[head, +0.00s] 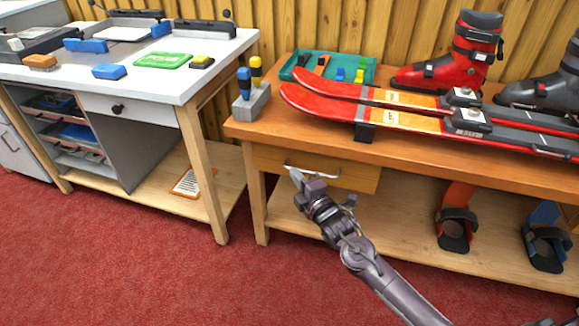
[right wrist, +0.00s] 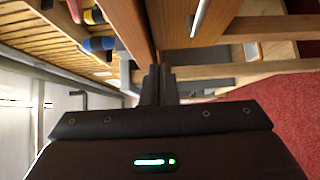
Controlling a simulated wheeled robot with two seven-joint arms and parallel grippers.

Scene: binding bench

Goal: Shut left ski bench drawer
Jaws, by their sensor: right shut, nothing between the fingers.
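The left ski bench drawer (head: 350,178) is a light wood front under the left part of the bench top, with a pale bar handle (head: 312,172). The front sits at or close to the bench face; I cannot tell whether a small gap is left. My right gripper (head: 296,177) is shut and empty, its tip at the handle's left end in the head view. In the right wrist view the shut fingers (right wrist: 158,72) point along the drawer front, with the handle (right wrist: 200,17) beyond them to the right. I cannot tell whether they touch the front. My left gripper is not in view.
The ski bench top (head: 400,145) holds red skis (head: 370,105), ski boots (head: 455,55), a green tray (head: 300,72) and a grey tool block (head: 251,101). Bindings (head: 454,230) stand on the lower shelf. A white bench (head: 200,82) stands at left. Red carpet (head: 130,260) is clear in front.

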